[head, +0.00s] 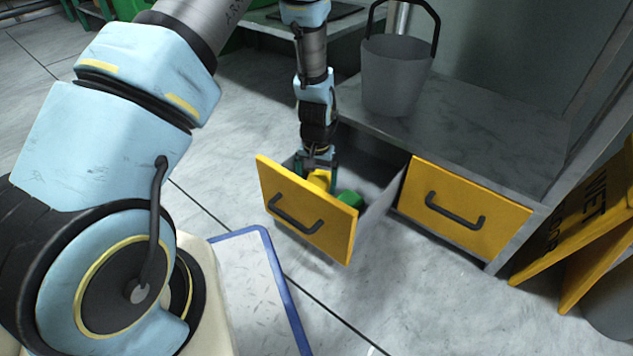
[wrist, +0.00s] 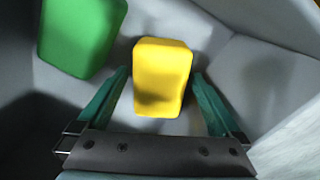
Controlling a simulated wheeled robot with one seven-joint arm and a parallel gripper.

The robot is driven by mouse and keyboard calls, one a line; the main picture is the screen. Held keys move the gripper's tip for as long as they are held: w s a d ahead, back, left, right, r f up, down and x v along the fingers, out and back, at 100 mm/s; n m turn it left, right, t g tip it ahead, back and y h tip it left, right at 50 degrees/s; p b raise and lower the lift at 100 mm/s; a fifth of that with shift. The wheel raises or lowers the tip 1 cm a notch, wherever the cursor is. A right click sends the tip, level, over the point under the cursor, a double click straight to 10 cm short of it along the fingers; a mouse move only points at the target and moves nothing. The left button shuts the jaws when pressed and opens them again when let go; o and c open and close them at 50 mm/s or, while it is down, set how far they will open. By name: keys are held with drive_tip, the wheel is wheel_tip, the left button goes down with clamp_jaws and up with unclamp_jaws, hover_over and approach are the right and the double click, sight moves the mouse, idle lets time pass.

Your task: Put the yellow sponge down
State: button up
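The yellow sponge (wrist: 162,75) is inside the open drawer, between the two teal fingers of my gripper (wrist: 160,76). Narrow gaps show between the sponge and the fingertips in the wrist view, so the gripper looks open around it. In the head view my gripper (head: 318,168) reaches down into the drawer, and part of the yellow sponge (head: 320,179) shows behind the drawer front (head: 303,215). The sponge seems to rest on the drawer floor, though its underside is hidden.
A green sponge (wrist: 82,32) lies left of the yellow one in the wrist view; it also shows in the head view (head: 350,199). A closed yellow drawer (head: 465,208) is to the right. A grey bucket (head: 393,78) stands on the shelf above.

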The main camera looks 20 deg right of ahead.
sight(317, 181)
wheel_tip(317, 181, up, 12)
drive_tip(key=p, duration=0.7)
drive_tip(key=w+a+r+n, duration=0.3)
drive_tip(key=a+r, duration=1)
drive_tip(key=a, duration=0.1)
drive_tip(key=s+a+r+n, duration=0.1)
drive_tip(key=s+a+r, duration=0.2)
drive_tip(key=a, duration=0.5)
drive_tip(key=s+a+r+n+t, duration=0.1)
drive_tip(key=s+a+r+n, duration=0.1)
drive_tip(key=a+r, duration=0.4)
drive_tip(key=shift+s+a+t, duration=0.3)
drive_tip(key=shift+s+a, duration=0.6)
drive_tip(key=shift+a, duration=0.15)
wheel_tip(317, 181, up, 49)
drive_tip(key=p, duration=4.8)
drive_tip(key=shift+f+p, duration=0.2)
drive_tip(key=shift+p, duration=0.15)
